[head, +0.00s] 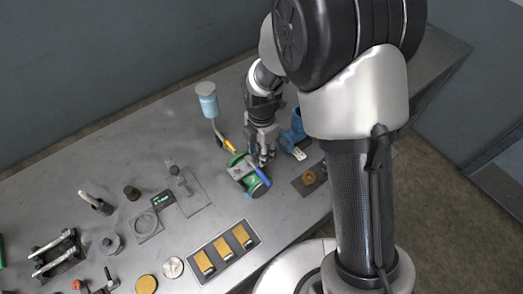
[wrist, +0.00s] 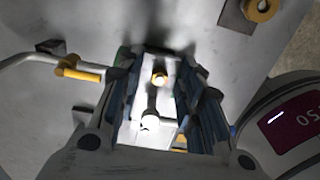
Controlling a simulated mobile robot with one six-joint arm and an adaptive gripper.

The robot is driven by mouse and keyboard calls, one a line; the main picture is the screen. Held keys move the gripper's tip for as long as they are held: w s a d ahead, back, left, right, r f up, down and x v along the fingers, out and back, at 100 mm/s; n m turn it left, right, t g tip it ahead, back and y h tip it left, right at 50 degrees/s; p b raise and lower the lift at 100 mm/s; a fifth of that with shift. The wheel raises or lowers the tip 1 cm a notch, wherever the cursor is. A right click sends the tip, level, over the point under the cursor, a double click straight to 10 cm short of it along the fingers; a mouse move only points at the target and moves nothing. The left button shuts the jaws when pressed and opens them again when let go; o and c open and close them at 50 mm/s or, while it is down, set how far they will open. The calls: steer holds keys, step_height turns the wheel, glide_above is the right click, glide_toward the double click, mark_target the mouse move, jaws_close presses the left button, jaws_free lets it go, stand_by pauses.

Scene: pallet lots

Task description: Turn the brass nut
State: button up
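A brass ring-shaped piece, which looks like the brass nut (head: 309,177), sits on a small dark plate near the bench's front edge, right of my gripper. It also shows at the top right of the wrist view (wrist: 262,8). My gripper (head: 264,157) points down over a green fixture (head: 240,170) with a blue bar, left of that plate. In the wrist view my gripper (wrist: 158,92) has its fingers spread apart.
A blue fixture (head: 293,138) stands close to the right of my gripper. A bent rod with a yellow grip (wrist: 80,72) and a light-blue cup (head: 207,103) stand to the left. A tray (head: 208,277) of brass-coloured blocks lies in front. Several other fixtures fill the bench's left.

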steer(key=shift+c, duration=0.4)
jaws_close()
stand_by(0.4)
steer(key=m, duration=0.5)
steer(key=shift+s+m+p, duration=0.1)
steer(key=shift+m+p, duration=0.2)
steer(key=shift+p, duration=0.1)
steer(key=m, duration=0.6)
steer(key=shift+s, duration=0.15)
steer(key=shift+o, duration=0.4)
jaws_free()
steer(key=shift+d, duration=0.1)
